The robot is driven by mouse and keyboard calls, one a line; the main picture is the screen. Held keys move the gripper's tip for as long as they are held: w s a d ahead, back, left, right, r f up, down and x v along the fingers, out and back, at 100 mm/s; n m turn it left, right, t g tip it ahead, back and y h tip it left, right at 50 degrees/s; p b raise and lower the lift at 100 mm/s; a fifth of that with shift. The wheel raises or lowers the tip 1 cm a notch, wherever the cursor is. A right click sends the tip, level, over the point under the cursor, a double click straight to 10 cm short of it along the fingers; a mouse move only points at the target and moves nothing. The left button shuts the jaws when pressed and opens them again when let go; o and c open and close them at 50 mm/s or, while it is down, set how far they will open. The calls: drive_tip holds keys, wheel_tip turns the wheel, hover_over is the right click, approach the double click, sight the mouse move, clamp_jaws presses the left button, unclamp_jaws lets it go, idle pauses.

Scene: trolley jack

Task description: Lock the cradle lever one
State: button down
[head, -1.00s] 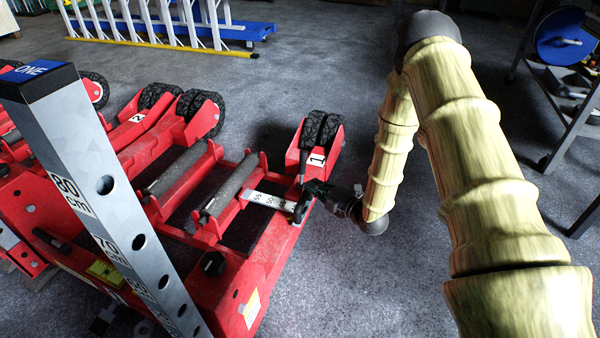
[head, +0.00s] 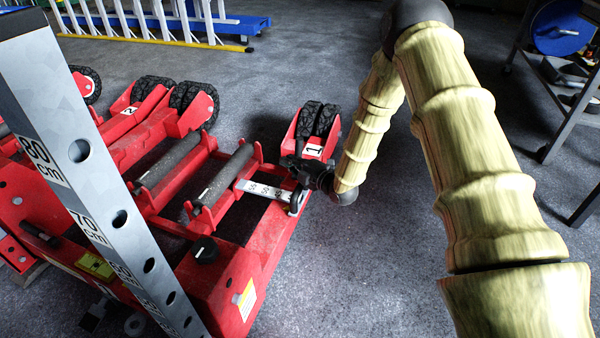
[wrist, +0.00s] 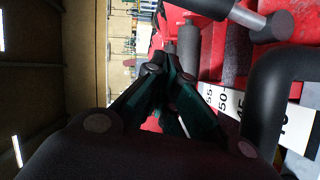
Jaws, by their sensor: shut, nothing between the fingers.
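The red trolley jack one (head: 262,240) carries a white number 1 label (head: 313,150) beside its black wheels. A dark curved lever (head: 297,203) sits on its side rail, at the end of the scale strip (head: 262,188). In the wrist view, a thick black bent bar (wrist: 262,95), seemingly this lever, crosses the right side in front of the scale. My gripper (head: 290,163) is just above the lever in the head view, near the label. In the wrist view my gripper (wrist: 160,62) has its fingertips together and empty, left of the bar. Whether it touches the lever is unclear.
Padded rollers (head: 222,178) lie across the jack. A tall grey height post (head: 75,150) stands in the left foreground. Another red jack with a number 2 label (head: 129,110) is behind. A metal rack (head: 570,90) stands at right.

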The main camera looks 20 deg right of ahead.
drive_tip(key=shift+w+d+f+b, duration=0.25)
drive_tip(key=shift+w+d+b, duration=0.3)
drive_tip(key=shift+w+d, duration=0.2)
drive_tip(key=shift+w+d+f+b, duration=0.2)
drive_tip(key=shift+w+d+b, duration=0.3)
drive_tip(key=shift+w+d, duration=0.15)
drive_tip(key=shift+d+r, duration=0.1)
